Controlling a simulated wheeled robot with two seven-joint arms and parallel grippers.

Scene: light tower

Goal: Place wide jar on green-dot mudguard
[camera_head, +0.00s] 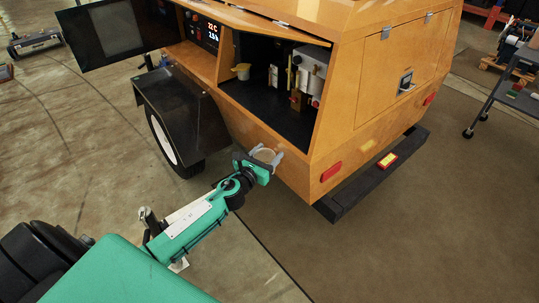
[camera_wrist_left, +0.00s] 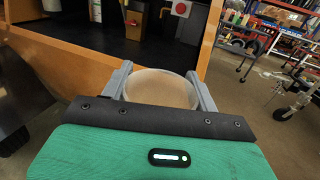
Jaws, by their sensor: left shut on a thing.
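My left gripper (camera_head: 264,160) is shut on the wide jar (camera_head: 263,153), a pale, translucent round vessel. It holds the jar in the air in front of the orange cabinet's lower corner. In the left wrist view the jar (camera_wrist_left: 160,88) sits between the two grey fingers (camera_wrist_left: 160,92). A black mudguard (camera_head: 180,108) covers the wheel to the left of the gripper in the head view. I cannot make out a green dot on it. The jar is apart from the mudguard. My right gripper is not in view.
An open dark door panel (camera_head: 115,32) hangs above the mudguard. A black bumper (camera_head: 372,176) runs along the right. A cart (camera_head: 510,90) stands far right.

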